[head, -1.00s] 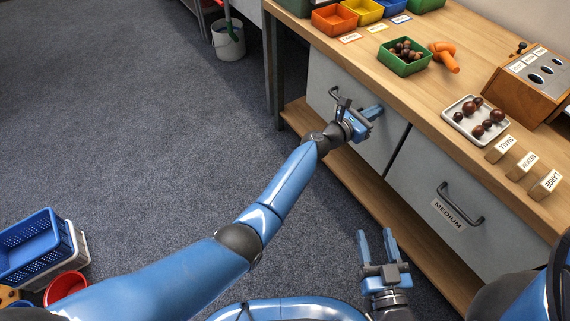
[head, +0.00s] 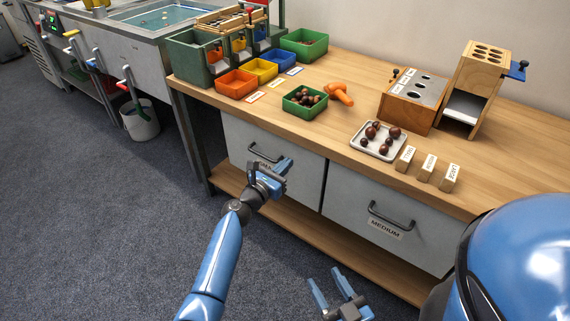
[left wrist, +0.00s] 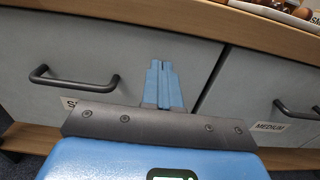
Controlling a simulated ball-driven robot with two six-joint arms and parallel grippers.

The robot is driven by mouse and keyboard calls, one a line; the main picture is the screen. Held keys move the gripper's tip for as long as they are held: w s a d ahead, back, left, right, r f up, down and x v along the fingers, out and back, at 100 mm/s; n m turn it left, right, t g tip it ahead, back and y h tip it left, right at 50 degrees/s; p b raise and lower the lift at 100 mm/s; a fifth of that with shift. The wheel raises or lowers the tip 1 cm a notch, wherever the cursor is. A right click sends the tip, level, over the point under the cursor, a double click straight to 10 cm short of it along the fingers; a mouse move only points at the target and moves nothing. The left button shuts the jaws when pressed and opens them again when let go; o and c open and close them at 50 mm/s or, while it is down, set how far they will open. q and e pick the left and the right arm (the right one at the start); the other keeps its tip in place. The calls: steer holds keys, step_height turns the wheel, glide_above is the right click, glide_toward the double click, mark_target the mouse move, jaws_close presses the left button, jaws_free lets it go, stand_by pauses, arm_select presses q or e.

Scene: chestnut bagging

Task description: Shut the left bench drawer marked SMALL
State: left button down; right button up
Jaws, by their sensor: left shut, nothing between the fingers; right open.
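The left bench drawer (head: 307,182) has a grey front with a dark bar handle (head: 263,152). Its front looks about level with the MEDIUM drawer beside it, with no open gap seen at its top. In the left wrist view, its label (left wrist: 69,103) shows only an "S"; my gripper hides the rest. My left gripper (head: 284,166) is shut and empty, at the drawer front right of the handle. Its fingertips (left wrist: 161,66) point at the panel; I cannot tell whether they touch. My right gripper (head: 324,277) is open and empty, low in front of the bench.
The MEDIUM drawer (head: 350,202) with its handle (head: 391,216) is to the right. The bench top (head: 330,125) above holds coloured bins, a chestnut tray (head: 357,146) and label blocks. A lower shelf (head: 300,228) juts out beneath. The floor (head: 120,220) at left is clear.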

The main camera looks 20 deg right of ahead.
arm_select(q)
steer(key=s+a+r+m+t+y+p, duration=0.1)
steer(key=s+a+m+t+y+p, duration=0.2)
steer(key=a+m, duration=0.8)
steer(key=s+a+m+t+y+p, duration=0.1)
steer(key=s+a+m+t+y, duration=0.35)
steer(key=a, duration=1.15)
steer(key=s+a+r+m+t+y, duration=0.1)
steer(key=s+a+m+y, duration=0.3)
steer(key=s+a, duration=0.8)
steer(key=s+a+m+t+y, duration=0.1)
steer(key=s+a+m+y, duration=0.35)
steer(key=s+a, duration=0.75)
steer(key=s+d+r+p, duration=0.1)
steer(key=r+p, duration=1)
steer(key=s+d+r+p, duration=0.1)
steer(key=s+r+p, duration=0.1)
steer(key=r+p, duration=0.9)
steer(key=shift+d+r+g+p, duration=0.3)
steer(key=shift+r+g+p, duration=0.05)
steer(key=shift+r+p, duration=0.1)
